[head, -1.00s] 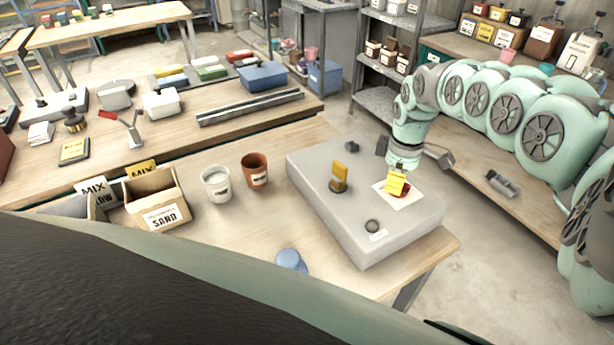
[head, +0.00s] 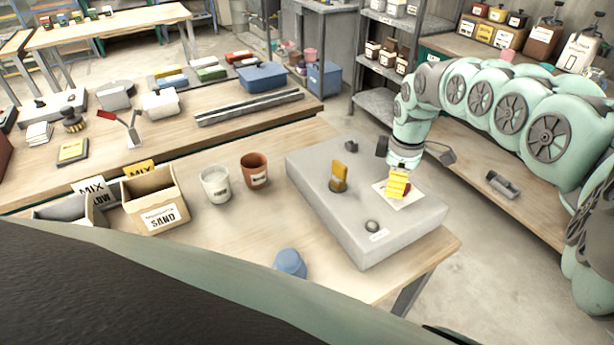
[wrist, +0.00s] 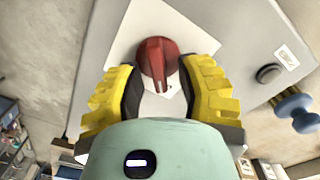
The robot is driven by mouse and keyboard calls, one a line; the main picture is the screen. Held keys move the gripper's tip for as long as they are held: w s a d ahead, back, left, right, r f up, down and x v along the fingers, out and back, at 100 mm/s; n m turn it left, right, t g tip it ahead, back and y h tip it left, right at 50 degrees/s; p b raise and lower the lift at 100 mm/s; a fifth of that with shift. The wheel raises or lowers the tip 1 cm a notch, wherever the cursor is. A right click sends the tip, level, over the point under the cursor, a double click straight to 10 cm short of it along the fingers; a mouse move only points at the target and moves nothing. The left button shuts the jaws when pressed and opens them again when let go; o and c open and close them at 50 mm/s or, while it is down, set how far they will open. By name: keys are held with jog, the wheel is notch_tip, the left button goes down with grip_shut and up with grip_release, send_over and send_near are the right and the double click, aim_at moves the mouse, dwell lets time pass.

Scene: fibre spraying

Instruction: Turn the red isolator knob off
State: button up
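The red isolator knob (wrist: 157,58) sits on a white plate (wrist: 192,34) on the grey panel box; the wrist view shows its raised grip bar running roughly up and down the picture. My gripper (wrist: 160,88) has its yellow fingers spread on both sides of the knob's near part, with a gap visible on each side. In the head view my gripper (head: 397,186) is low over the white plate (head: 411,197) at the right of the grey box (head: 320,200), and it mostly hides the red knob.
A yellow switch (head: 339,176) stands on the box, left of my gripper. A dark round button (head: 372,227) is at its front. A white cup (head: 215,184), a terracotta cup (head: 254,171), a blue-capped item (head: 290,263) and a sand box (head: 155,199) stand on the table (head: 340,283).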

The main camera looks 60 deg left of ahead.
jog(key=shift+o, duration=0.3)
jog(key=shift+r, duration=0.1)
notch_tip(320, 180, up, 12)
dwell(0.4)
dwell(0.4)
